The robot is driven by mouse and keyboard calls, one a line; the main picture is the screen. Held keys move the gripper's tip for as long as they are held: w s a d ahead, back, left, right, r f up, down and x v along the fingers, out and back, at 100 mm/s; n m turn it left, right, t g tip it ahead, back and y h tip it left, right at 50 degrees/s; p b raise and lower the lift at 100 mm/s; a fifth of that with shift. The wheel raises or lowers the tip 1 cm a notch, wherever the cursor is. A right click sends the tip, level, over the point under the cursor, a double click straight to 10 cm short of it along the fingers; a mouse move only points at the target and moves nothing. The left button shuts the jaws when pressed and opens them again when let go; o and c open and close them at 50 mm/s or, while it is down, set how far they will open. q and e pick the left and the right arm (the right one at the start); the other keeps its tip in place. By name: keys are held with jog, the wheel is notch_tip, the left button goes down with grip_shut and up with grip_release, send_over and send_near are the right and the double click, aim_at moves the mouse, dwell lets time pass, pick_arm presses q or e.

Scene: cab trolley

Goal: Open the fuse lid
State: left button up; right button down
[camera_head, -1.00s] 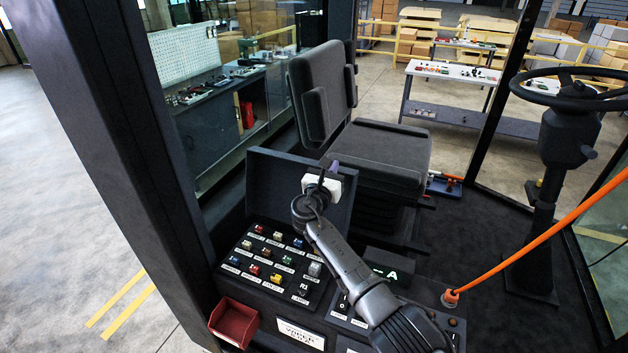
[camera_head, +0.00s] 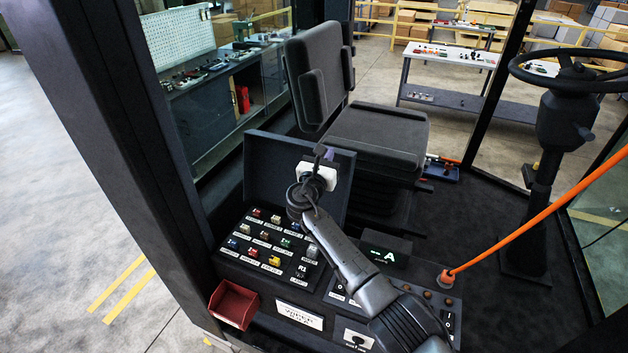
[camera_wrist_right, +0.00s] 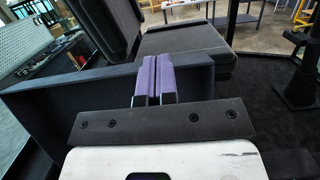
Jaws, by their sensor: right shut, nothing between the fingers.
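The fuse lid (camera_head: 265,165) is a dark flat panel standing raised at the back of the fuse box. The open fuse box (camera_head: 268,247) shows several coloured, labelled fuses. My right gripper (camera_head: 325,155) is at the lid's upper right part, its white body in front of the lid. In the right wrist view the lid (camera_wrist_right: 50,112) spans behind the gripper, and the two purple fingertips (camera_wrist_right: 154,75) are shut together with nothing between them, at the lid's top edge. I cannot tell whether they touch it. My left gripper is not in view.
A black seat (camera_head: 375,137) stands behind the lid. A red bin (camera_head: 233,304) sits at the front left of the console. An orange cable (camera_head: 535,218) rises to the right from the console. A steering wheel (camera_head: 570,70) stands at right.

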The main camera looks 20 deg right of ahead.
jog(key=s+a+f+m+g+y+b, duration=0.1)
jog(key=s+a+f+m+g+b, duration=0.15)
jog(key=s+a+m, duration=0.6)
jog(key=s+r+m+y+p, duration=0.1)
jog(key=s+r+m+y, duration=0.5)
jog(key=m, duration=0.9)
jog(key=s+d+f+m+g+y+p, duration=0.1)
jog(key=s+d+f+g+y+p, duration=0.1)
jog(key=s+f, duration=0.6)
jog(key=s+d+f+g+y+p, duration=0.2)
jog(key=s+f, duration=0.7)
jog(key=s, duration=1.2)
jog(key=s+d+f+m+g+y+p, duration=0.1)
jog(key=s+d+f+g+p, duration=0.3)
jog(key=s+f, duration=0.4)
jog(key=s+g, duration=0.1)
jog(key=s, duration=0.5)
jog(key=shift+s+d+f+m+y+p, duration=0.2)
jog(key=shift+f+m+y+p, duration=0.1)
jog(key=shift+f+m+y, duration=0.1)
